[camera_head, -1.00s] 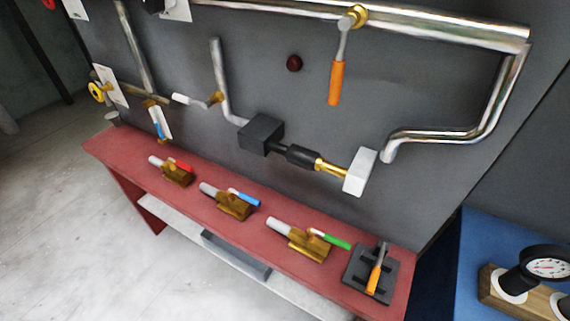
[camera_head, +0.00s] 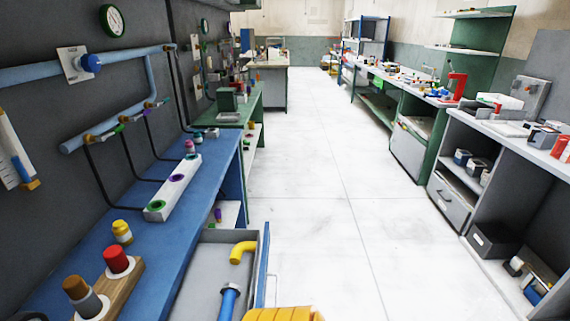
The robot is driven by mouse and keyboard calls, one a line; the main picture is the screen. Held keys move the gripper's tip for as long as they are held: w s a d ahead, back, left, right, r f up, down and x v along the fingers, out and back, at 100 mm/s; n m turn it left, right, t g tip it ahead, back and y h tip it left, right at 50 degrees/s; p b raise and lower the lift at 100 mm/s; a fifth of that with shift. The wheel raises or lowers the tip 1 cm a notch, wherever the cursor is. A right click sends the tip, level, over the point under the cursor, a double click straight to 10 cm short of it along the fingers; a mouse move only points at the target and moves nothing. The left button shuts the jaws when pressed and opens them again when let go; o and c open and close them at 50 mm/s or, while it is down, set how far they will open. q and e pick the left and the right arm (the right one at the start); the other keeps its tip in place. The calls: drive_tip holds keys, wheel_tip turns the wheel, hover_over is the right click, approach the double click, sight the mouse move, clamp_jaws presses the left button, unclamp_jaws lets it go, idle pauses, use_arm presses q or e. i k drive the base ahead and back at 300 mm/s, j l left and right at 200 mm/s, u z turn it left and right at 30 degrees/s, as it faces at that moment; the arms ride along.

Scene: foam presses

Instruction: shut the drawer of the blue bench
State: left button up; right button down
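The blue bench (camera_head: 150,215) runs along the wall at the left in the head view. Its drawer (camera_head: 203,270) is pulled open toward the aisle, with a blue front panel (camera_head: 263,262) and a pale handle (camera_head: 271,290) on the outer side. A yellow elbow pipe (camera_head: 241,251) and a blue pipe piece (camera_head: 229,300) lie inside the drawer. The near end of the drawer is cut off by the picture's lower edge.
The white floor aisle (camera_head: 335,200) is clear. A grey shelf unit (camera_head: 460,190) stands at the right, and a green bench (camera_head: 235,112) stands beyond the blue one.

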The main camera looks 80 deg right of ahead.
sight(198, 297)
drive_tip(key=z, duration=2.3)
